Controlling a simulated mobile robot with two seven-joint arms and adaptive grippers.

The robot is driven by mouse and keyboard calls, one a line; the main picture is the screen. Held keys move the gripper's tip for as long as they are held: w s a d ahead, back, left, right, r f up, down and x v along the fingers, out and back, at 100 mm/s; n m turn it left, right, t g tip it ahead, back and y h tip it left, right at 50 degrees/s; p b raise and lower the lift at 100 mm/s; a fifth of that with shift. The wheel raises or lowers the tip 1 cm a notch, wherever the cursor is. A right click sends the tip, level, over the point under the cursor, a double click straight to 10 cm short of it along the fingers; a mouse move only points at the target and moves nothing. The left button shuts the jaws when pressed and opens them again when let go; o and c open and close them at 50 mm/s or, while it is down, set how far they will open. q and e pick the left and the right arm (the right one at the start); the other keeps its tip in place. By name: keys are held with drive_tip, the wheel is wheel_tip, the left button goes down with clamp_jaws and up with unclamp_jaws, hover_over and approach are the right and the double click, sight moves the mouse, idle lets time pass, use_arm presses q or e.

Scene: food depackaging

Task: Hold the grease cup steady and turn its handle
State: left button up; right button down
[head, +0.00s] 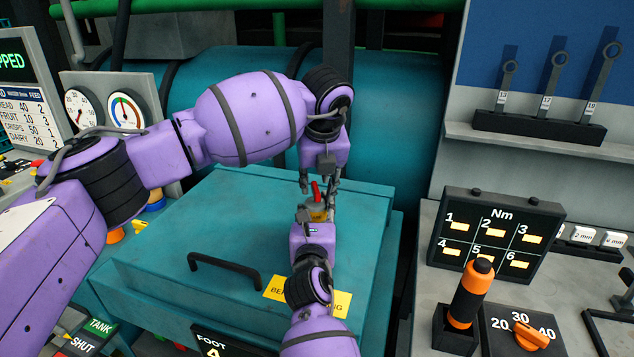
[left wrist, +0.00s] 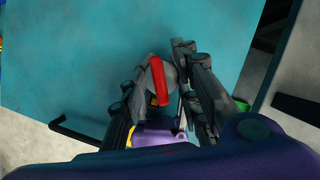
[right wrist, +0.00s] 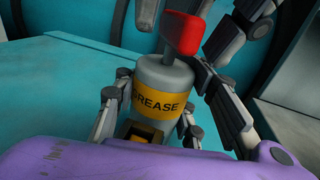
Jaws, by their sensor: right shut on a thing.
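The grease cup (right wrist: 160,78) is a grey upright cylinder with a yellow "GREASE" label and a red handle (right wrist: 183,32) on top. In the head view the red handle (head: 316,191) shows small between my grippers above the teal lid. My right gripper (right wrist: 150,118) is shut on the cup body, a finger on each side, coming from the near side. My left gripper (left wrist: 170,72) is over the top from above, its fingers open on either side of the red handle (left wrist: 158,80). I cannot tell whether a left finger touches the handle. The cup's lower part is largely hidden.
The teal lid (head: 190,235) has a black bar handle (head: 225,265) left of the cup and a yellow label (head: 330,301) by my right arm. At right, a panel holds an Nm box (head: 500,240), an orange-handled tool (head: 470,292) and a dial (head: 522,333).

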use_arm(q)
drive_tip(key=v, duration=1.2)
drive_tip(key=x, duration=1.2)
drive_tip(key=shift+s, duration=0.25)
drive_tip(key=shift+a, duration=0.1)
clamp_jaws()
